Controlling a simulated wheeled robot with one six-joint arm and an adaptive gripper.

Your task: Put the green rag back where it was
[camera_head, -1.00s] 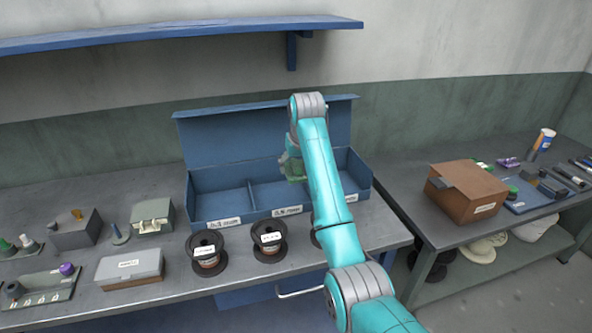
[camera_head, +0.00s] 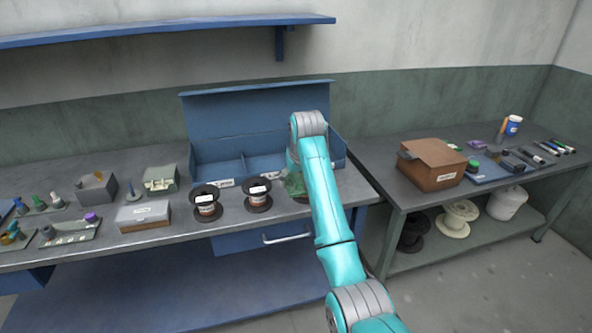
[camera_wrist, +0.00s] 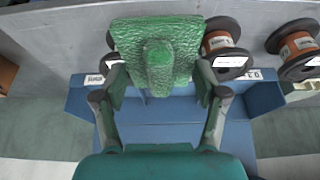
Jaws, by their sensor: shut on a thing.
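The green rag (camera_wrist: 158,50) is a crumpled, bumpy sheet between the fingers of my gripper (camera_wrist: 160,80) in the wrist view. My gripper is shut on it. In the head view the rag (camera_head: 295,184) shows just left of my arm, in front of the blue box at the bench's front part. It partly covers a third spool (camera_head: 301,199) there. Whether the rag touches that spool I cannot tell. My arm hides most of the gripper in the head view.
The open blue box (camera_head: 205,172) with labelled compartments stands behind. Two copper spools (camera_head: 206,209) (camera_head: 258,203) stand left of the rag. A brown carton (camera_head: 432,176) sits on the right table.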

